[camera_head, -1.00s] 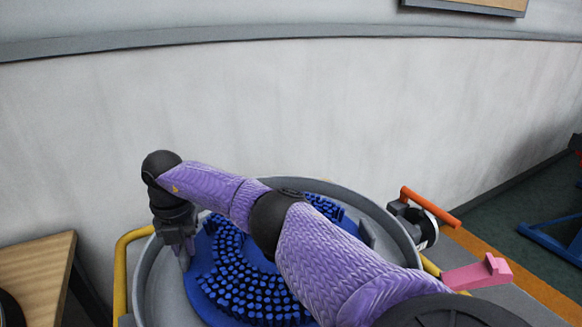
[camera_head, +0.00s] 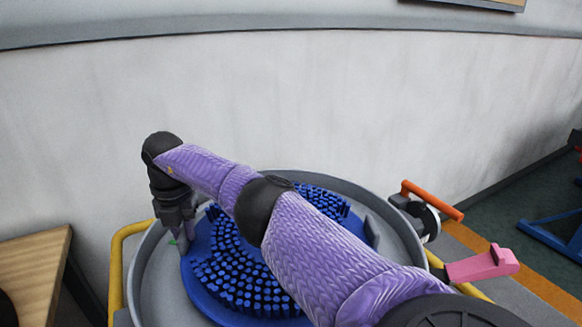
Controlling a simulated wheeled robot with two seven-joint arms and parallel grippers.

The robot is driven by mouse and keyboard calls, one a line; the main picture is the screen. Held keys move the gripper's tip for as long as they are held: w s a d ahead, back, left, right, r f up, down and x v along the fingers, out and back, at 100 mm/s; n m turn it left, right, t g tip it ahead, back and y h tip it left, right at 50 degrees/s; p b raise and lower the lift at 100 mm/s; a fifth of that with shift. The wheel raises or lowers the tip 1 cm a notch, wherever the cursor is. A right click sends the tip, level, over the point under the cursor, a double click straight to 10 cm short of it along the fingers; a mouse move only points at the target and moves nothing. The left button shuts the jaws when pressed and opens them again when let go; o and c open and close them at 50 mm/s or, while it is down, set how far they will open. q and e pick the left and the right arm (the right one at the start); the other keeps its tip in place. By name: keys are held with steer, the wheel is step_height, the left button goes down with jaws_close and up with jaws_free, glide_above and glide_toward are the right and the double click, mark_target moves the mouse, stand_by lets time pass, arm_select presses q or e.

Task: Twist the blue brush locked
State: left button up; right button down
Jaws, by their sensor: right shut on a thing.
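The blue brush (camera_head: 225,290) is a round disc with blue bristles, lying flat inside a round grey tub (camera_head: 142,290). My right arm crosses over it from the lower right and hides part of its middle and right side. My right gripper (camera_head: 182,240) points down at the brush's far left rim and is shut on that rim. Its fingertips are small and partly hidden here. My left gripper is not in view.
A yellow rail (camera_head: 117,265) runs around the tub. An orange handle (camera_head: 432,200) and a pink lever (camera_head: 482,266) stick out at the right. A wooden table (camera_head: 35,265) stands at the left, and a pale wall rises behind.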

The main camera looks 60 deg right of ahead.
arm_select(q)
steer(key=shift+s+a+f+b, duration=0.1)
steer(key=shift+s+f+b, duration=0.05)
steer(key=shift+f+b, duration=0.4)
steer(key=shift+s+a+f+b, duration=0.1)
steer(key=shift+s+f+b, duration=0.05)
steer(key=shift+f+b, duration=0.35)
arm_select(e)
steer(key=shift+w+d+m, duration=0.35)
steer(key=shift+d+m, duration=0.15)
steer(key=shift+d, duration=0.15)
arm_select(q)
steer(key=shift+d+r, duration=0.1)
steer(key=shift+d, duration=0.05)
arm_select(e)
steer(key=shift+d, duration=0.1)
